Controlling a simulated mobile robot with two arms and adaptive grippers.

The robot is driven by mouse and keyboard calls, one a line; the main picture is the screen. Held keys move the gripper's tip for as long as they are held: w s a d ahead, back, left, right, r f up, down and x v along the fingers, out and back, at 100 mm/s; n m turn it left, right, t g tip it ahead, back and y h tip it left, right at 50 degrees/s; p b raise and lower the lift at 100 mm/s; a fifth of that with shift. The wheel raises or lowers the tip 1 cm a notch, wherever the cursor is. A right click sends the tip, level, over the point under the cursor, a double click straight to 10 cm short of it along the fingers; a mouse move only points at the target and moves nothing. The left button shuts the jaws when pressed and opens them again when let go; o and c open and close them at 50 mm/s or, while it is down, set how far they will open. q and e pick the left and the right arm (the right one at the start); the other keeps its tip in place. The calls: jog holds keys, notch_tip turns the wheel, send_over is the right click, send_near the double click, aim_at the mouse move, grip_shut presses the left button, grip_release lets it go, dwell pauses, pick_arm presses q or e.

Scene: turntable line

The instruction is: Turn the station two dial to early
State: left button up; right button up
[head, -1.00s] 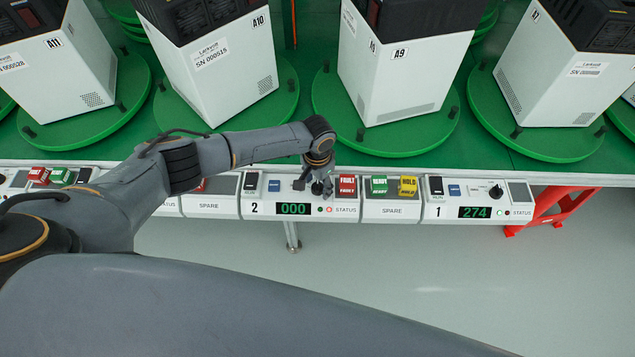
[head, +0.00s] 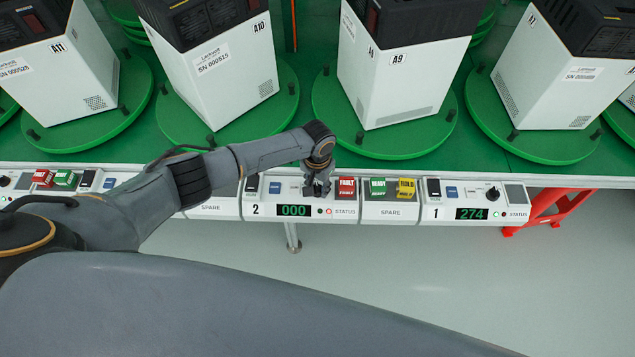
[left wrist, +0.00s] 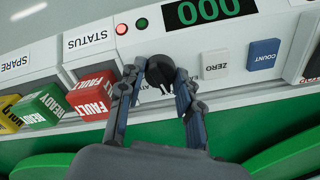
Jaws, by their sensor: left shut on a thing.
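The station two panel (head: 262,209) carries a large 2, a display reading 000 and a lit red status light. Its black dial (left wrist: 160,72) shows in the left wrist view between the fingers of my left gripper (left wrist: 159,78). The gripper is shut on the dial, one finger at each side. In the head view the left gripper (head: 317,191) hides the dial. The dial's label is partly covered by the fingers, so its setting cannot be read. My right gripper is in neither view.
A red FAULT block (head: 346,187) sits just right of the gripper. Green and yellow blocks (head: 392,187) stand on the SPARE panel (head: 390,211). The station one panel (head: 475,211) reads 274. White machines on green turntables (head: 385,143) stand behind the panels.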

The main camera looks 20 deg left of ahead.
pick_arm(q)
jog(key=n+p, duration=0.2)
jog(key=n, duration=0.1)
jog(key=shift+s+r+n, duration=0.1)
jog(key=shift+s+n, duration=0.05)
jog(key=shift+n, duration=0.25)
jog(key=n+p, duration=0.1)
jog(key=n, duration=0.1)
jog(key=shift+n, duration=0.3)
jog(key=shift+n+p, duration=1.05)
jog(key=shift+n, duration=1.25)
jog(key=o, duration=1.2)
jog(key=shift+c, duration=0.2)
